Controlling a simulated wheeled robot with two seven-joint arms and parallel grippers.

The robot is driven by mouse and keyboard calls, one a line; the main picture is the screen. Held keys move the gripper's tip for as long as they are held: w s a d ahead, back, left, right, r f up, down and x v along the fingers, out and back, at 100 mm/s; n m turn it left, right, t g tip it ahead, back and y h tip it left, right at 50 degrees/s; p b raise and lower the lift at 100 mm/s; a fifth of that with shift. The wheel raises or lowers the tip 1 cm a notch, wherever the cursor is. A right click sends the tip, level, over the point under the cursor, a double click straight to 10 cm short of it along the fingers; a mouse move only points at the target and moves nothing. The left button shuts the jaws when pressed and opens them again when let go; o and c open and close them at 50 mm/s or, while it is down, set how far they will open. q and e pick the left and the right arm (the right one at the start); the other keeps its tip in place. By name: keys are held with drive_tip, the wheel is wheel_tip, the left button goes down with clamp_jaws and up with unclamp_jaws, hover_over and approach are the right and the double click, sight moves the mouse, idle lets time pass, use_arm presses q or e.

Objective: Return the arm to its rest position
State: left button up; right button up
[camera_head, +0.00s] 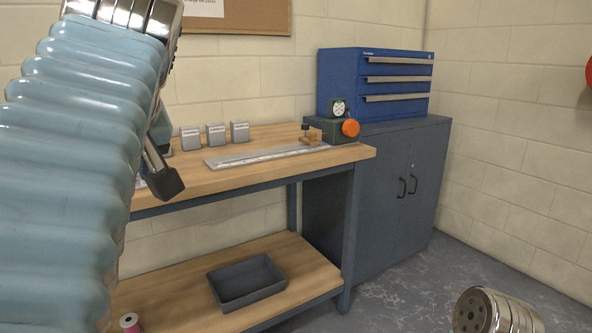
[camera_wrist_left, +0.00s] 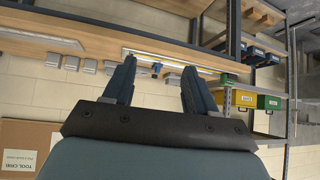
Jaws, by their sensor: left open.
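My left arm (camera_head: 75,150), in a ribbed light-blue sleeve with a metal cuff, fills the left of the head view. A dark fingertip of my left gripper (camera_head: 163,180) shows beyond it, in front of the workbench; the rest is hidden by the arm. In the left wrist view the two fingers of my left gripper (camera_wrist_left: 158,70) stand apart with nothing between them. The workbench (camera_wrist_left: 100,30) appears beyond them, at the top of that tilted view. My right gripper is not in view.
A blue drawer box (camera_head: 340,80) tops a grey cabinet (camera_head: 385,185).

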use_arm(q)
drive_tip(key=w+a+f+t+h, duration=0.1)
drive_tip(key=w+a+f+h, duration=0.55)
drive_tip(key=a+f, duration=0.65)
drive_tip(key=w+d+f+m+h, duration=0.1)
drive_tip(key=w+f, duration=0.3)
drive_tip(key=f, duration=0.7)
drive_tip(key=w+d+f+m+h, duration=0.1)
drive_tip(key=w+f, duration=0.4)
drive_tip(key=f, duration=0.7)
drive_tip(key=s+d+f+m+g+h, duration=0.1)
drive_tip(key=s+d+f+g, duration=0.1)
drive_tip(key=d+f, duration=0.6)
drive_tip(key=s+d+f+m+g+h, duration=0.1)
drive_tip(key=s+d+f, duration=0.3)
drive_tip(key=f, duration=0.9)
drive_tip(key=s+d+f+m+g, duration=0.1)
drive_tip(key=s+d+f+g, duration=0.1)
drive_tip(key=s+d+f, duration=0.3)
drive_tip(key=s+d+f+m+g, duration=0.1)
drive_tip(key=s+d+f+g, duration=0.1)
drive_tip(key=s+d+f, duration=0.3)
drive_tip(key=s+f, duration=0.4)
drive_tip(key=s, duration=0.3)
drive_tip(key=shift+d+f, duration=0.2)
drive_tip(key=shift+f, duration=0.2)
drive_tip(key=shift+s+f+m, duration=0.15)
drive_tip(key=shift+s+m, duration=0.15)
drive_tip(key=shift+s, duration=0.05)
drive_tip(key=shift+c, duration=0.3)
